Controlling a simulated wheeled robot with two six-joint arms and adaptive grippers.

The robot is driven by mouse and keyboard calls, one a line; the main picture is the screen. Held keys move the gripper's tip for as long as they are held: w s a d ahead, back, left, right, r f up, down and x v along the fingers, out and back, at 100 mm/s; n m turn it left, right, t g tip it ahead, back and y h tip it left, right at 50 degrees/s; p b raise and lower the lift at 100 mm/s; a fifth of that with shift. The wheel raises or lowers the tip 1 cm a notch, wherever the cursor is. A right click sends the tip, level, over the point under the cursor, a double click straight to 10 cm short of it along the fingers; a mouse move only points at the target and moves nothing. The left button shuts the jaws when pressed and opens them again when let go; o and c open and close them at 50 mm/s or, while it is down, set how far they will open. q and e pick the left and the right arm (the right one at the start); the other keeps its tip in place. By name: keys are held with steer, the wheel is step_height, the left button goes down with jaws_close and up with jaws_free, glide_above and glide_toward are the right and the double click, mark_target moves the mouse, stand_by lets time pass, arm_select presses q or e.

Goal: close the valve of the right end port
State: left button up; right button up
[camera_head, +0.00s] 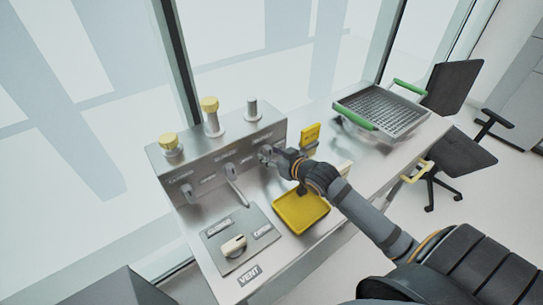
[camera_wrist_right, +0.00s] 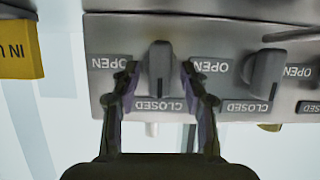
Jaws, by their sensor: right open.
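The metal valve box (camera_head: 220,148) stands on the bench with a row of grey knobs on its front. The right end port's valve knob (camera_wrist_right: 160,70) is at the box's end in the right wrist view, which appears upside down. Its handle is upright in that picture, with an OPEN label to its left and a CLOSED label below. My right gripper (camera_wrist_right: 160,85) is open, one finger on each side of this knob, with gaps visible. In the head view my right gripper (camera_head: 268,156) largely hides that knob. My left gripper is not in view.
Another valve knob (camera_wrist_right: 263,73) is beside the right finger. A yellow sign (camera_head: 310,136) stands close behind my gripper. A yellow tray (camera_head: 302,212) lies below my arm. A VENT panel (camera_head: 257,258) is at the front; a green-handled basket (camera_head: 383,107) is at the far right.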

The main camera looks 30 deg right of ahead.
step_height(320, 180, up, 10)
steer(key=shift+f, duration=0.2)
stand_by(0.3)
